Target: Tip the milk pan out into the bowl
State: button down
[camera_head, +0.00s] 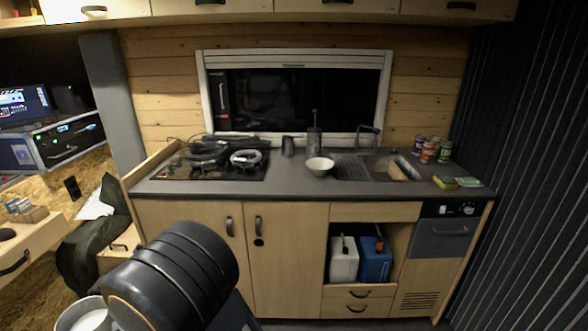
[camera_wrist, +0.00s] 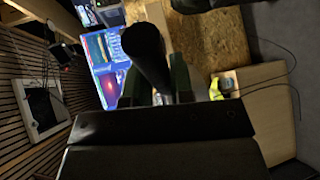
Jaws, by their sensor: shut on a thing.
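The bowl (camera_head: 320,167) is white and stands upright on the grey counter, between the hob and the sink. A round, light-rimmed pan with white inside, apparently the milk pan (camera_head: 84,318), shows in part at the bottom left of the head view, well apart from the bowl. My dark arm covers some of it and the frame edge cuts it off. In the wrist view my gripper (camera_wrist: 158,82) is shut on a thick black handle (camera_wrist: 143,45), which runs between its fingers. The pan's body is not clear in that view, and my fingers are hidden in the head view.
Left of the bowl are a black hob (camera_head: 215,172) and a dark mug (camera_head: 287,146). A tall container (camera_head: 314,142) stands behind the bowl. The sink (camera_head: 398,170), several cans (camera_head: 428,152) and sponges (camera_head: 445,182) are to the right. The counter's front strip is clear.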

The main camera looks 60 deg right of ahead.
aim_at(318, 167)
jog(key=k, duration=0.55)
jog(key=z, duration=1.5)
jog(key=i, duration=0.5)
jog(key=u, duration=0.45)
jog(key=k, duration=0.2)
jog(key=z, duration=0.5)
